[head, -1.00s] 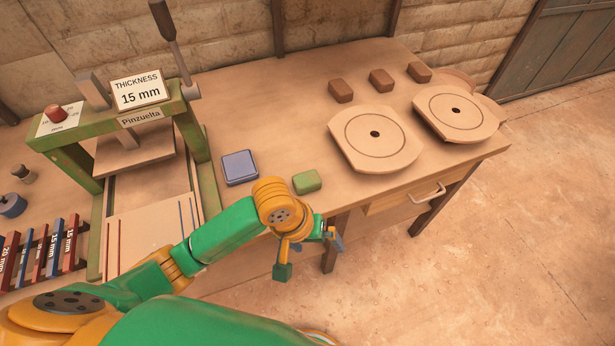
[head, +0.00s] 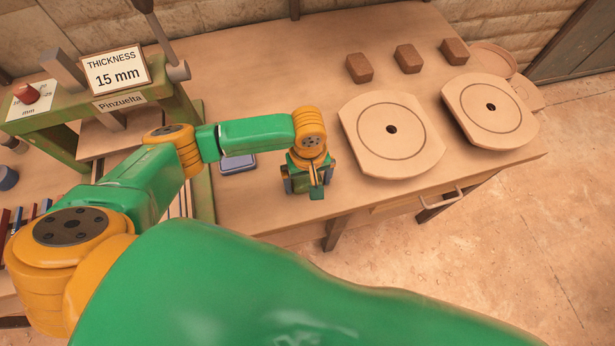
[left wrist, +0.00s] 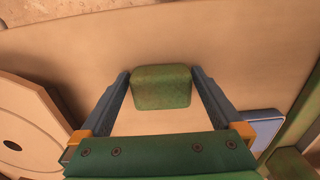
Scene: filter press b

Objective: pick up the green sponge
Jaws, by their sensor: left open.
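The green sponge (left wrist: 161,87) lies on the wooden table, seen in the left wrist view between the two blue fingers of my left gripper (left wrist: 160,84). The fingers are open, one on each side of it; I cannot tell whether they touch it. In the head view my left gripper (head: 311,188) points down at the table near its front edge, and it hides most or all of the sponge there. My right gripper is not in view.
A blue block-like pad (head: 238,163) lies left of my left gripper. Round-marked wooden plates (head: 391,150) stand to the right, with several brown blocks (head: 359,68) behind. The green press with a thickness sign (head: 115,70) stands at left. The table behind the gripper is clear.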

